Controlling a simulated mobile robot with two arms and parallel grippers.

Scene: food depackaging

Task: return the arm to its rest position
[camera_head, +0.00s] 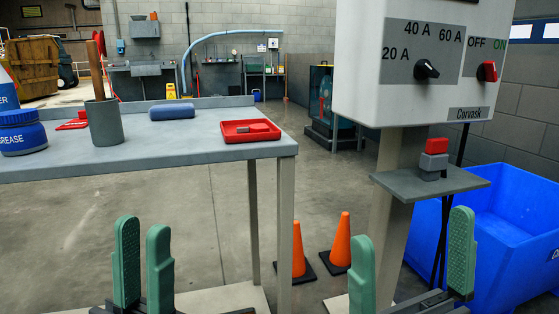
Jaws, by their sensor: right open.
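My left gripper (143,232) is at the lower left, in front of the workbench, with its two green fingers upright. A narrow gap shows between them and no object is visible there; how far they are parted is unclear. My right gripper (412,228) is at the lower right, below the small shelf of the control panel. Its green fingers stand wide apart with nothing held between them. The lower parts of both grippers are cut off by the bottom edge of the view.
The workbench (210,140) carries a red tray (262,138), a blue case (172,111), a grey cup (104,122) and a blue grease jar (22,132). The control panel (370,25) has a shelf (385,180). Orange cones (341,242) and a blue bin (508,255) stand on the floor.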

